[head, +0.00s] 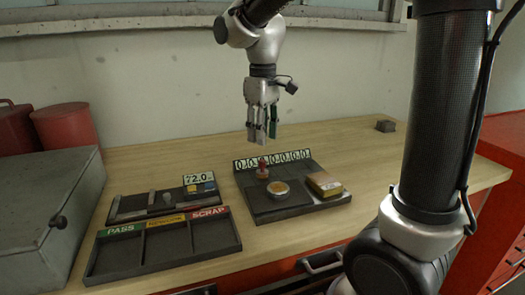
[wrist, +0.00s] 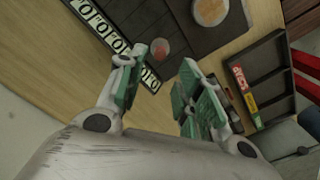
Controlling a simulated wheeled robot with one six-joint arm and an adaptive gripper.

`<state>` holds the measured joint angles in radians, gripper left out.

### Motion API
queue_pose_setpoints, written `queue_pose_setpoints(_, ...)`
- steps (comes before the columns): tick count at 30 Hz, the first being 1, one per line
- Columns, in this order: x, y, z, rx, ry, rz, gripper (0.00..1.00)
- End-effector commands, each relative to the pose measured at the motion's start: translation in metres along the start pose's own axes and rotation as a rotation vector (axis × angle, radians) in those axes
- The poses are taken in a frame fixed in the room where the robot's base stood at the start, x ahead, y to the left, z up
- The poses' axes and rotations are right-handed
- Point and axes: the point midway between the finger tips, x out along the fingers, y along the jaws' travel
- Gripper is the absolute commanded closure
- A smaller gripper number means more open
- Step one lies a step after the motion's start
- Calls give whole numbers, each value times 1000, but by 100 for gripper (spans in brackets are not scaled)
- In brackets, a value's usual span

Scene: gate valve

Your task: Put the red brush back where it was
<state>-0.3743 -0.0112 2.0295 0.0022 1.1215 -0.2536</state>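The red brush (head: 262,168) stands upright on the dark tray (head: 300,203), near the tray's back left, just in front of the number plate. In the wrist view the brush (wrist: 160,48) shows from above as a small reddish round thing beyond my fingertips. My gripper (head: 262,138) hangs above the brush, pointing down, with a gap between them. In the wrist view my gripper (wrist: 160,68) has its green-padded fingers spread wide, with nothing between them.
A number plate (head: 272,159) edges the dark tray. A round disc (head: 278,188) and a gold-topped block (head: 325,184) sit on it. A sorting tray (head: 163,262) marked PASS and SCRAP, a 72.0 display (head: 199,179) and a grey cabinet (head: 40,215) stand left.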

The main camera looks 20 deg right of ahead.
Motion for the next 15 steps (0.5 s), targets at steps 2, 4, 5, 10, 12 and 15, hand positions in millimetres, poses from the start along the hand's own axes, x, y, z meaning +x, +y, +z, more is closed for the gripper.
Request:
queue_pose_setpoints(2, -13, 0, 0, 0, 3, 1, 65)
queue_pose_setpoints(4, -20, 0, 0, 0, 1, 0, 65)
queue_pose_setpoints(5, -22, 0, 0, 0, 1, 0, 65)
queue_pose_setpoints(10, -28, 0, 1, 3, 1, 0, 65)
queue_pose_setpoints(12, -31, 3, 9, 21, 13, 3, 65)
queue_pose_setpoints(15, -38, 11, 41, 93, 55, 15, 65)
